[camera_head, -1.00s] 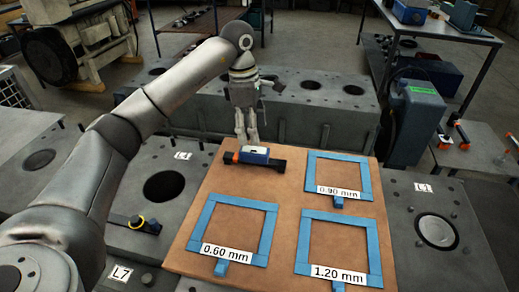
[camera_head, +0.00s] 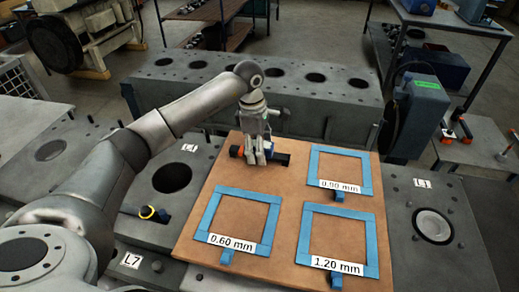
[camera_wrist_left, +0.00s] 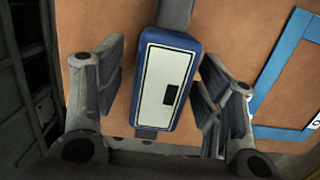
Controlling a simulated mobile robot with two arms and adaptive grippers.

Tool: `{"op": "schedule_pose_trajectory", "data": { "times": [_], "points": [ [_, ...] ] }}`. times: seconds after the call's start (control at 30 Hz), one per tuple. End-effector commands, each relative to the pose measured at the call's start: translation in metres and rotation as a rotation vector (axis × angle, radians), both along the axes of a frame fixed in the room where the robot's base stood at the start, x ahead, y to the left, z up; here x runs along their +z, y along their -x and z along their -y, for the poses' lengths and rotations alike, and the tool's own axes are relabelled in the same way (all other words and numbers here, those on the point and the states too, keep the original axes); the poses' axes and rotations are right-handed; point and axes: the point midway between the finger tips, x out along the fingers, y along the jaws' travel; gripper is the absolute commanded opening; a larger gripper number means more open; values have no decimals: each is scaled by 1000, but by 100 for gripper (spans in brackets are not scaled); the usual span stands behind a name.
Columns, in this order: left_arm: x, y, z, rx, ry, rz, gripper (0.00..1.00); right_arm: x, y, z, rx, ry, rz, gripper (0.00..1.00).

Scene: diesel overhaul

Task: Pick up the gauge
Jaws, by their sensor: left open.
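The gauge (camera_wrist_left: 169,84) has a blue body with a pale face, a small dark window and dark ends. In the left wrist view it lies between the two fingers of my left gripper (camera_wrist_left: 160,95), which is open, with gaps on both sides. In the head view my left gripper (camera_head: 258,158) points down over the gauge (camera_head: 280,158) and hides much of it. The gauge lies on the far part of the brown board (camera_head: 225,178). My right gripper is not in view.
Blue frames labelled 0.60 mm (camera_head: 245,191), 0.90 mm (camera_head: 314,165) and 1.20 mm (camera_head: 308,230) are on the board. A grey engine block (camera_head: 345,100) with round bores stands behind it.

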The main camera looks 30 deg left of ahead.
Motion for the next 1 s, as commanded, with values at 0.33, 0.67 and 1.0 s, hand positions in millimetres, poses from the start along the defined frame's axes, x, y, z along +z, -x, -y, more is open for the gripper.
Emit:
{"op": "schedule_pose_trajectory", "data": {
  "times": [0.33,0.67,1.0],
  "points": [
    [0,0,0,0,0,0,20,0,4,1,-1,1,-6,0],
    [2,0,0,0,0,2,13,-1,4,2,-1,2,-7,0],
    [33,-1,1,-1,1,9,13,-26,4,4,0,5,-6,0]
  ]
}}
